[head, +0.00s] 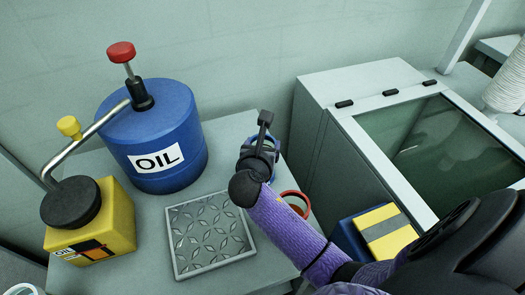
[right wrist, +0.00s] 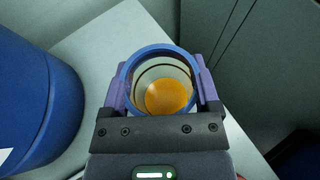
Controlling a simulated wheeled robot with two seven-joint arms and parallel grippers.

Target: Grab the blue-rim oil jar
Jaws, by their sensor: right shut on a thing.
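The blue-rim oil jar (right wrist: 161,50) is an open round jar with yellow-orange oil at its bottom, seen from above in the right wrist view. My right gripper (right wrist: 160,77) is shut on it, one purple finger on each side. In the head view my right gripper (head: 260,148) is over the back right of the grey table, and only bits of the jar's blue rim (head: 276,146) show around it. The gripper hides most of the jar there. I cannot tell whether the jar touches the table. My left gripper is not in view.
A red-rim jar (head: 304,196) stands close to my right arm, partly hidden. A metal tread plate (head: 210,235), a blue OIL drum (head: 185,115) and a yellow can (head: 118,222) share the table (head: 160,210). A glass-topped cabinet (head: 315,135) stands to the right.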

